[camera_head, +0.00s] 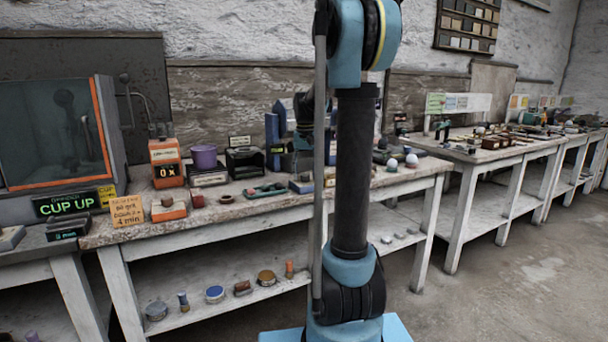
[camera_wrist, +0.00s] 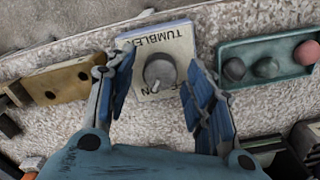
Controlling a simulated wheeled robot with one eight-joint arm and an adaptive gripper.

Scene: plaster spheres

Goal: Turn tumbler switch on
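The tumbler switch (camera_wrist: 127,44) is a pale plate with a round grey knob (camera_wrist: 160,70). It lies at the top middle of the wrist view, with "TUMBLER" upside down above the knob. A small white mark on the knob points down, near partly hidden lettering that includes "ON". My gripper (camera_wrist: 157,76) is open, its blue fingers on either side of the knob, with visible gaps. Whether it touches the plate cannot be told. In the head view, a small box (camera_head: 302,186) beside my arm looks like the switch; my fingertips cannot be made out there.
A teal tray (camera_wrist: 236,52) with several balls lies right of the switch in the wrist view. A wooden block with holes (camera_wrist: 57,84) lies to the left.

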